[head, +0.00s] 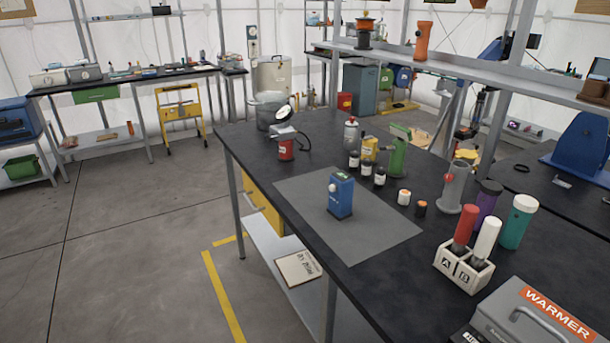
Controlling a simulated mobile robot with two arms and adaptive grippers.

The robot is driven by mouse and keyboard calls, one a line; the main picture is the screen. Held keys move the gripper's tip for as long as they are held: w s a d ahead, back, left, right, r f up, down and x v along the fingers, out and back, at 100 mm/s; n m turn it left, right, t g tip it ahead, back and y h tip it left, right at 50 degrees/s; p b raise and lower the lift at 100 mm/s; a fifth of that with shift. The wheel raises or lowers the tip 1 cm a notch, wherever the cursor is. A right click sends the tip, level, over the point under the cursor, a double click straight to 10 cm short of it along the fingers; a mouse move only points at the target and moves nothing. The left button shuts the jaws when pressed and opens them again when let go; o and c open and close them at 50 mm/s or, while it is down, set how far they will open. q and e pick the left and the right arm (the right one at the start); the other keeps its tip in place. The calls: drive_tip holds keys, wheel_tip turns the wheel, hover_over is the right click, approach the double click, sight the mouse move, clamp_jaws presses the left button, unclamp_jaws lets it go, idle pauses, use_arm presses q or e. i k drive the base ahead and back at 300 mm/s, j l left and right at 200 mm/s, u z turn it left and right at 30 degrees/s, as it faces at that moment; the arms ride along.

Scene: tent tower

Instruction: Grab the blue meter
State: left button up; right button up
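The blue meter (341,195) stands upright on a grey mat (368,236) on the dark workbench. Neither of my grippers shows in the head view.
A white holder (464,267) with red and white handles and a grey warmer box (520,318) stand at the right front. The mat around the meter is clear.

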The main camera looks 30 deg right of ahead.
sight(341, 201)
drive_tip(key=i+z, duration=0.3)
drive_tip(key=i+j+z, duration=0.3)
drive_tip(key=i, duration=0.2)
drive_tip(key=i+j+z, duration=0.3)
drive_tip(key=i+l, duration=0.1)
